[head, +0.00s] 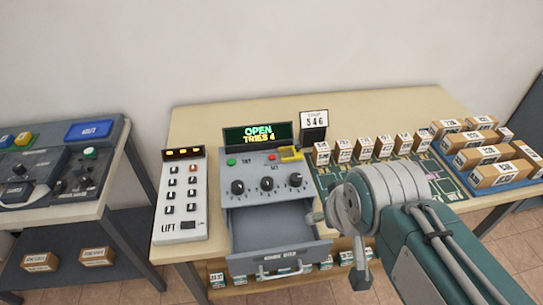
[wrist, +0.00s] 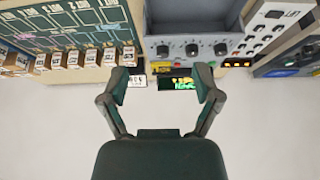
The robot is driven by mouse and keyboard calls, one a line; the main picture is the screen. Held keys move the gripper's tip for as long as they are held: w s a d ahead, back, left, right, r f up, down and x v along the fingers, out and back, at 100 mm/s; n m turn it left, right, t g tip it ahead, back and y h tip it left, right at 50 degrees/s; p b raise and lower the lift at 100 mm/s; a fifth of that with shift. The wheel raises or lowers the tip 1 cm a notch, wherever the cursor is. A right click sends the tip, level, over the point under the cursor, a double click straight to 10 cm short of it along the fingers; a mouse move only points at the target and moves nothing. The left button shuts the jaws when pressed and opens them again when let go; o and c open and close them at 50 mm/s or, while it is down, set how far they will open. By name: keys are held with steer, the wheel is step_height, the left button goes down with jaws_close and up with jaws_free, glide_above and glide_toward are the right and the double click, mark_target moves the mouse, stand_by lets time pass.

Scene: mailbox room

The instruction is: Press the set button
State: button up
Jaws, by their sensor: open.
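The grey control box (head: 225,195) stands on the table with its drawer (head: 275,225) pulled out; the drawer looks empty. A small red button (head: 271,157) sits on the top panel above a label that seems to read SET, beside a yellow frame-like piece (head: 291,154). A green button (head: 231,162) is to its left, and three black knobs (head: 267,184) are below. My gripper (wrist: 165,72) is open and empty in the wrist view, its fingers either side of the display's image.
A white LIFT keypad (head: 182,195) stands left of the box. A card reading 346 (head: 314,120) stands behind it to the right. Several small boxes (head: 362,150) line a green board, and a blue tray (head: 480,185) holds larger boxes. A second console (head: 60,165) is at left.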

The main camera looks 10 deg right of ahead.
jaws_close()
stand_by(1.1)
